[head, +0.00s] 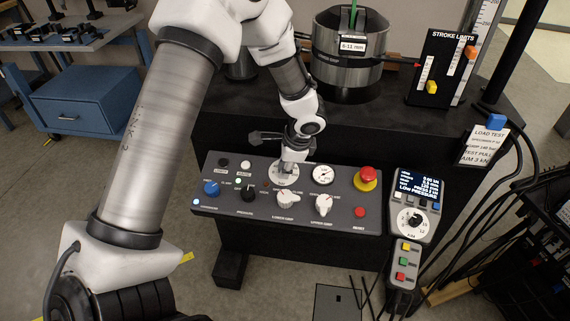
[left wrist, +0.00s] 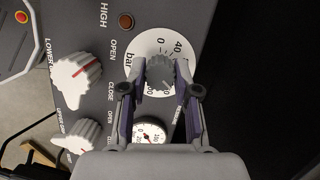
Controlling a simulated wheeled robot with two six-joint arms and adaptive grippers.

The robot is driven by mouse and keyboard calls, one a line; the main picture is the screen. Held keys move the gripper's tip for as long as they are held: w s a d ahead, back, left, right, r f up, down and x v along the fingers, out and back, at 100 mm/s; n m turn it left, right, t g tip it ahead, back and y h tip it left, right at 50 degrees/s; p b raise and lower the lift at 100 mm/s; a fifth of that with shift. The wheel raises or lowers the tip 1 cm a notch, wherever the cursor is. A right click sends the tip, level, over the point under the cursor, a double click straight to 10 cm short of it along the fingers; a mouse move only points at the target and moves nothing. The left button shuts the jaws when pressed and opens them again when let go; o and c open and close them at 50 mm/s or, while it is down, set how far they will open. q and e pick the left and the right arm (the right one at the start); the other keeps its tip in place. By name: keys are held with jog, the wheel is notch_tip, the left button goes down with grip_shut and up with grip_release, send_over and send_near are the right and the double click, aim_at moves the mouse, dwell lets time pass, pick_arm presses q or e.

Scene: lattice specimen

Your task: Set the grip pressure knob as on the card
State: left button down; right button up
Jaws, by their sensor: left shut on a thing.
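The grip pressure knob (left wrist: 159,71) is a dark grey knob on a white round dial marked in bar (left wrist: 146,43). The dial also shows in the head view (head: 284,180), where my gripper covers most of the knob. My left gripper (left wrist: 163,88) is shut on the knob, with one finger on each side. It also shows in the head view (head: 287,164), reaching down onto the panel. The white card (head: 484,144) at the right is headed LOAD TEST; its smaller lines are hard to read. My right gripper is not in view.
The control panel (head: 333,217) also carries two white lever knobs (head: 288,200), a pressure gauge (head: 323,175), a blue knob (head: 211,188) and a red emergency button (head: 367,176). The pendant display (head: 419,188) shows LOW PRESSURE. A metal cylinder (head: 347,70) stands behind.

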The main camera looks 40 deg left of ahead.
pick_arm(q)
jog(key=shift+m, duration=0.4)
jog(key=c, duration=0.8)
grip_release()
jog(key=shift+c, duration=0.2)
jog(key=v, duration=1.2)
jog(key=shift+d, duration=0.1)
